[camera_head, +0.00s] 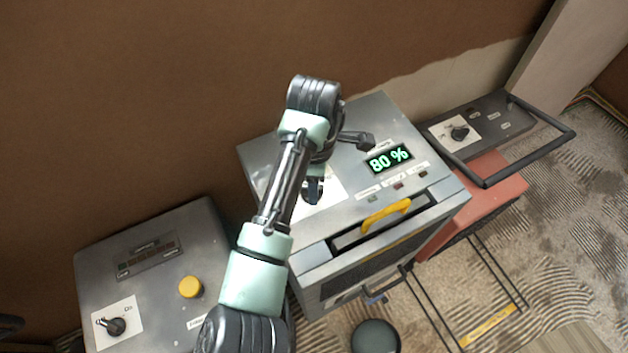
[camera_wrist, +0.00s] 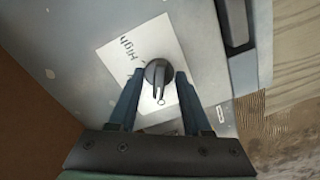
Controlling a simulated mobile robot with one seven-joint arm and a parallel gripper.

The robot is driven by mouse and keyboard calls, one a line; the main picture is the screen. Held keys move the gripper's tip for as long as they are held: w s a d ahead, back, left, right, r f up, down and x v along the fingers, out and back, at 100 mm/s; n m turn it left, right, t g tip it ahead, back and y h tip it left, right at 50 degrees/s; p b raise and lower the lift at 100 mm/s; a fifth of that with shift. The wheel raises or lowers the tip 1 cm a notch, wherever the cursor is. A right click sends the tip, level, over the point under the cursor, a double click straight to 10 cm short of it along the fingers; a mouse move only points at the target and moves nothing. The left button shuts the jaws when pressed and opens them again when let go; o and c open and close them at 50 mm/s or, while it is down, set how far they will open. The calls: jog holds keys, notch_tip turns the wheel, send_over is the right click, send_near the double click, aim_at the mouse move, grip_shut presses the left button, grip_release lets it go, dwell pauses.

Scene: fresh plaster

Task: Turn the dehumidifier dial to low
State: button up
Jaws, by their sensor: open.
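The dehumidifier (camera_head: 275,165) is the grey metal machine in the middle of the head view, with a lit green display (camera_head: 389,159) reading 80 %. Its white dial plate (camera_head: 328,190) is partly covered by my arm there. In the wrist view the plate (camera_wrist: 115,52) carries the word "High" at upper left. The round black dial (camera_wrist: 158,72) has a pointer line aimed down the picture, towards a partly visible round mark. My gripper (camera_wrist: 159,77) is open, one finger on each side of the dial; contact cannot be told. It also shows in the head view (camera_head: 313,188), over the plate.
A yellow handle (camera_head: 386,215) is on the dehumidifier's front edge. A grey box (camera_head: 150,225) with a yellow button (camera_head: 190,287) and its own dial (camera_head: 114,327) stands left. A red machine (camera_head: 490,180) with another dial (camera_head: 459,133) stands right. A brown wall is behind.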

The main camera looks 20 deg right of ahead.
grip_shut()
jog(key=shift+r+p, duration=0.15)
jog(key=shift+p, duration=0.3)
jog(key=shift+s+r+m+p, duration=0.15)
jog(key=shift+m+p, duration=0.35)
jog(key=shift+p, duration=0.55)
jog(key=m+p, duration=0.1)
jog(key=p, duration=0.2)
jog(key=shift+m+p, duration=0.35)
jog(key=shift+m, duration=0.05)
jog(key=m+p, duration=0.1)
jog(key=m, duration=0.1)
jog(key=m+p, duration=0.1)
jog(key=m, duration=0.1)
jog(key=shift+a+f+m, duration=0.1)
jog(key=shift+f+m, duration=0.1)
jog(key=shift+m, duration=0.1)
jog(key=shift+a+m+p, duration=0.1)
jog(key=shift+m+p, duration=0.9)
jog(key=shift+m, duration=1.2)
jog(key=shift+f, duration=0.1)
